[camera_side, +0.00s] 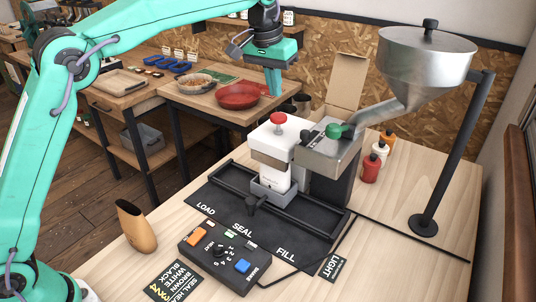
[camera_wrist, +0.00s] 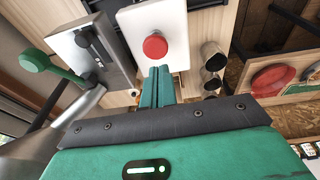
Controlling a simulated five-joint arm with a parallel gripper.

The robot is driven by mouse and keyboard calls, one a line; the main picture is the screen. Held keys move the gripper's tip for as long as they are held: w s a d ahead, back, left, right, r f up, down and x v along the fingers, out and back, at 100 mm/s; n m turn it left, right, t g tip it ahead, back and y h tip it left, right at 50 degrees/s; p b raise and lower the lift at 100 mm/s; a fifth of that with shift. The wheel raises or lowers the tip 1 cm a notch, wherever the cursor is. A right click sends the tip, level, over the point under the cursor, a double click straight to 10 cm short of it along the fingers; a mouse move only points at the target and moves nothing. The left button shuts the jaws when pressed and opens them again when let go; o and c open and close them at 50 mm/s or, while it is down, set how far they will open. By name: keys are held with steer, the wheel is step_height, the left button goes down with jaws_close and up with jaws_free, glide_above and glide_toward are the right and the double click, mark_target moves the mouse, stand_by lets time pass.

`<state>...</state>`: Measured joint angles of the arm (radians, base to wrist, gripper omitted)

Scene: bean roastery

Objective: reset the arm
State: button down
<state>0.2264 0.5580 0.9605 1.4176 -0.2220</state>
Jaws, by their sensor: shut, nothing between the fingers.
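My gripper (camera_side: 273,82) is green and hangs at the end of my teal arm, high over the back of the bench. Its fingers are together and empty. In the wrist view my gripper (camera_wrist: 160,72) points toward a white sealer head with a red knob (camera_wrist: 155,46). In the side view the red knob (camera_side: 278,119) sits in front of and below my gripper, apart from it. A white bag (camera_side: 276,176) stands under the sealer head in a grey holder (camera_side: 270,192) on the black track.
A steel hopper (camera_side: 425,55) on a black post (camera_side: 455,150) stands at the right. A control box (camera_side: 225,255), a tan scoop-like cup (camera_side: 136,228) and several small bottles (camera_side: 371,168) are on the bench. A red bowl (camera_side: 237,97) is on the table behind.

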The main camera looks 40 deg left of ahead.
steer(key=s+a+r+t, duration=0.15)
steer(key=s+a, duration=0.25)
steer(key=s, duration=0.5)
steer(key=s+a+r, duration=0.2)
steer(key=s+a, duration=0.3)
steer(key=s, duration=0.3)
steer(key=s+a+f+t, duration=0.1)
steer(key=s+a+f, duration=0.1)
steer(key=s+f, duration=0.3)
steer(key=s+a+f, duration=0.2)
steer(key=s+f, duration=0.3)
steer(key=s, duration=0.7)
steer(key=shift+s+t+y, duration=0.25)
steer(key=shift+t+y, duration=0.05)
steer(key=shift+t, duration=0.05)
